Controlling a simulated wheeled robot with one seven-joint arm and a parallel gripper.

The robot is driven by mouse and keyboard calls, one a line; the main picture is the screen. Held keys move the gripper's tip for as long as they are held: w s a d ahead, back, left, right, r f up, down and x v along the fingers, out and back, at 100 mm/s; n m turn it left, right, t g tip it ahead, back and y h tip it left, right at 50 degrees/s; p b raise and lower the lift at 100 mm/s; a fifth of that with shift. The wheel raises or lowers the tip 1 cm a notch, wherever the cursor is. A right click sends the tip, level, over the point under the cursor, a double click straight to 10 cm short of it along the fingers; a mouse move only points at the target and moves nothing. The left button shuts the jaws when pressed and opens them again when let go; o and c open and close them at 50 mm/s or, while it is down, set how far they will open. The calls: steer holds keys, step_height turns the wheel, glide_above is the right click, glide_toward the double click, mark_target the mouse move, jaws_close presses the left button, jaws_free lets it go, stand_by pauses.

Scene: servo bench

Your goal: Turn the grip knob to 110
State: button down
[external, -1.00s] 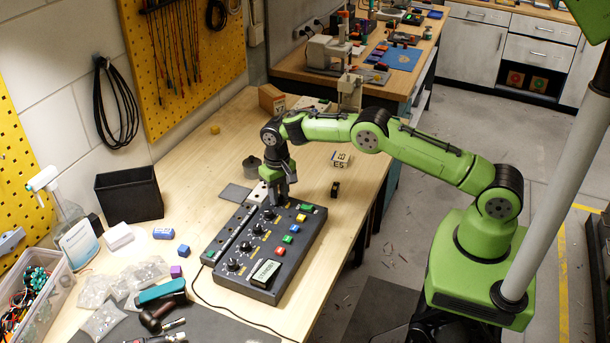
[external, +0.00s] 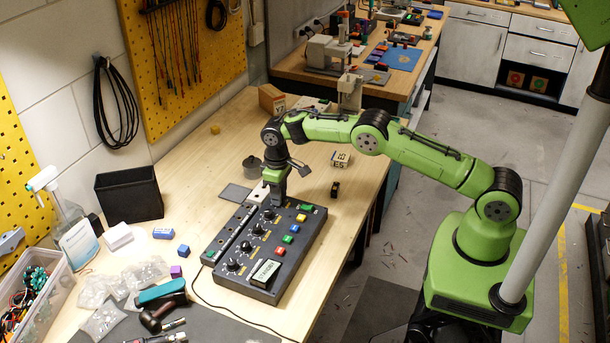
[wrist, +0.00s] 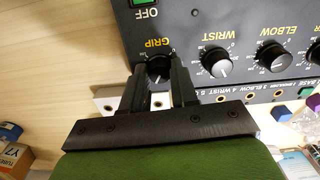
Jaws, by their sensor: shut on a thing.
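The control box (external: 265,272) is a dark panel with a row of black knobs and coloured buttons on the bench. In the wrist view the grip knob (wrist: 159,66) is black with a white pointer and sits under the yellow GRIP label. My gripper (wrist: 158,82) has its two black fingers on either side of this knob, shut on it. In the external view my gripper (external: 274,200) points down at the far end of the knob row and hides the grip knob. The fingers partly cover the dial, so I cannot read the knob's value.
The wrist knob (wrist: 212,62) and elbow knob (wrist: 273,56) stand beside the grip knob. A green OFF button (wrist: 141,2) is near it. A black bin (external: 129,195) stands by the wall.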

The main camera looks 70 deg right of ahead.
steer(key=shift+w+r, duration=0.1)
steer(key=c, duration=0.9)
jaws_free()
steer(key=shift+o, duration=0.2)
step_height(320, 180, up, 16)
steer(key=p, duration=0.3)
steer(key=shift+p, duration=0.4)
steer(key=shift+f, duration=0.2)
steer(key=shift+r, duration=0.1)
